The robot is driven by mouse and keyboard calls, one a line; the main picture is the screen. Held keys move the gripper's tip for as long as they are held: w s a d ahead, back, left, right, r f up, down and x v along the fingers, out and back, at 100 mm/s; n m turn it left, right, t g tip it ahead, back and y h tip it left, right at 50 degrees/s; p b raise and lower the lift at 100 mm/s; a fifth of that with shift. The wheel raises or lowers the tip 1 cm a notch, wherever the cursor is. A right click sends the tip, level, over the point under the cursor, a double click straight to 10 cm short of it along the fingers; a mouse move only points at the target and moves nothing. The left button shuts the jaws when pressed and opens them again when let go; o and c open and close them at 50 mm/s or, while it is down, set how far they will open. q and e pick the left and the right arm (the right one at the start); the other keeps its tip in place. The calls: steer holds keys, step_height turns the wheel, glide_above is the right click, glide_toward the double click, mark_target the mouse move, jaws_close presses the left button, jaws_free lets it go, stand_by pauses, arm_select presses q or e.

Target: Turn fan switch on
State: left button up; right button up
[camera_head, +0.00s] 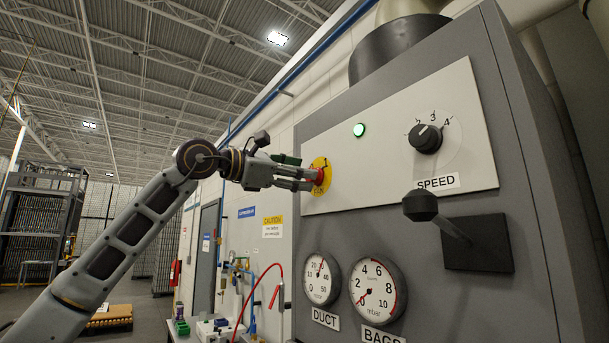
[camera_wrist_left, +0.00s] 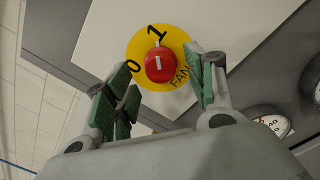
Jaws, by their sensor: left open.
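The fan switch is a red knob (camera_head: 320,175) on a yellow disc (camera_head: 326,163) at the left end of the white panel. In the left wrist view, the red knob (camera_wrist_left: 159,65) sits on the yellow disc (camera_wrist_left: 141,44), marked 0, 1 and FAN. The white mark on the knob points toward the 1. My left gripper (camera_head: 309,178) is right at the switch. In the left wrist view, my left gripper (camera_wrist_left: 165,75) is open, with one green-padded finger to each side of the knob. The fingers look clear of the knob. My right gripper is out of view.
A green lamp (camera_head: 359,130) glows on the panel. To its right are the SPEED dial (camera_head: 427,138) and a black lever (camera_head: 440,222) that sticks out. The DUCT gauge (camera_head: 322,279) and BAGS gauge (camera_head: 378,290) sit below the panel.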

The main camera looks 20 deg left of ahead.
arm_select(q)
steer(key=v, duration=0.9)
steer(key=shift+s+a, duration=0.1)
stand_by(0.6)
